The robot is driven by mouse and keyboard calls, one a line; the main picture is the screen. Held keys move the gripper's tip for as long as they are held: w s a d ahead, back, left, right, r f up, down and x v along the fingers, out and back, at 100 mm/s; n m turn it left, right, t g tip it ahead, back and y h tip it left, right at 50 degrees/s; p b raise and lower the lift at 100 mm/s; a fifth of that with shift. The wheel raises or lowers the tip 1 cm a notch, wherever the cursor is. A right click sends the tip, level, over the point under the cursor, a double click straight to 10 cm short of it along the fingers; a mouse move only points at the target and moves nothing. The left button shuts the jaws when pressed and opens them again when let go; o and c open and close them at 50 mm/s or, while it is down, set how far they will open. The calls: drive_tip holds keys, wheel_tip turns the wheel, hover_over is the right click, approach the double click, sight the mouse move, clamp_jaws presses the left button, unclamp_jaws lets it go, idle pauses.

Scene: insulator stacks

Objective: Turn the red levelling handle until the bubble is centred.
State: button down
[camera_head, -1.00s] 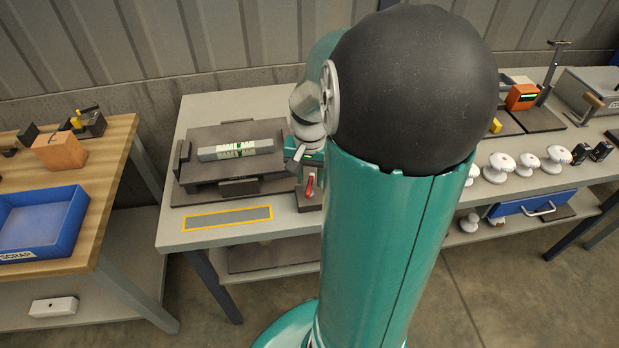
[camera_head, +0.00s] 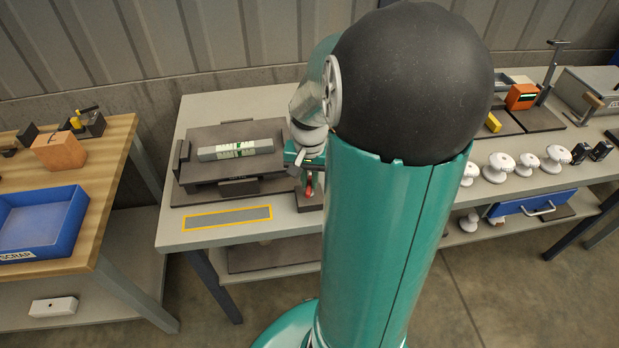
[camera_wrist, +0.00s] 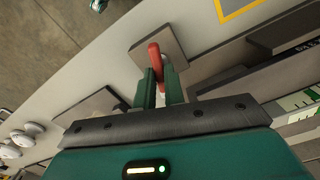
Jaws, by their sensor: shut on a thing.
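The red levelling handle (camera_head: 309,186) stands at the right side of the dark levelling plate on the grey table. In the wrist view the handle (camera_wrist: 154,55) rises between the two green fingers of my gripper (camera_wrist: 160,84), which is shut on it. The spirit level (camera_head: 236,149) lies on the raised dark plate, with green-and-white scale and a dark green mark near its middle. The bubble's exact position is too small to tell. In the wrist view part of the level's scale (camera_wrist: 300,102) shows at the right edge. My arm hides the table right of the handle.
A yellow-framed grey strip (camera_head: 227,218) lies at the table's front. A blue scrap bin (camera_head: 78,212) and an orange block (camera_head: 58,150) stand on the left bench. Several white insulators (camera_head: 500,166) and an orange device (camera_head: 521,97) stand on the right bench.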

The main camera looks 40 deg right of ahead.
drive_tip(key=n, duration=0.8)
drive_tip(key=shift+n, duration=0.3)
drive_tip(key=n, duration=0.3)
drive_tip(key=shift+n, duration=2.4)
drive_tip(key=c, duration=1.5)
unclamp_jaws()
drive_tip(key=shift+r, duration=0.15)
